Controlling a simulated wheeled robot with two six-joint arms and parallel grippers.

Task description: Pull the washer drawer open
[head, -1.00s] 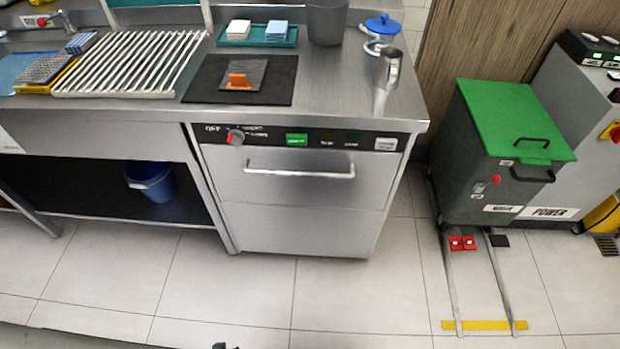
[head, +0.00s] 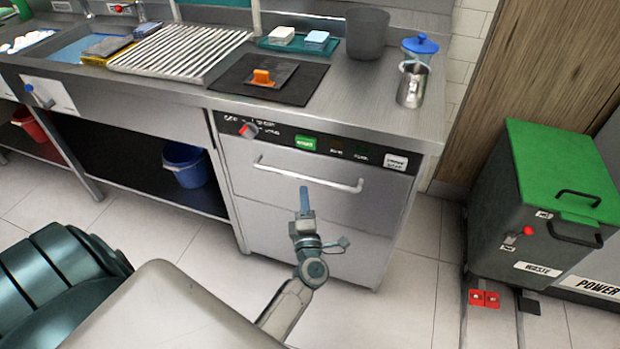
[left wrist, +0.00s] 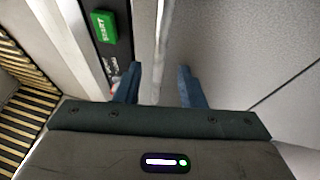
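The washer (head: 330,225) stands under the steel counter, its front flush and closed. A light bar handle (head: 335,184) runs across the top of its drawer front, below the dark control strip with a green START button (head: 305,142). My left gripper (head: 304,192) is at the handle's middle, its blue fingertips just below or at the bar in the head view. In the left wrist view the gripper (left wrist: 160,85) is open, and the handle bar (left wrist: 162,40) lies between the two separated fingers. I cannot tell how deep the bar sits. My right gripper is not in view.
A steel pitcher (head: 412,84) and a blue-lidded jar (head: 420,48) stand on the counter's right end. A green-lidded bin (head: 560,170) stands right of the washer. A blue bucket (head: 186,166) is on the shelf at left. Floor before the washer is mostly clear.

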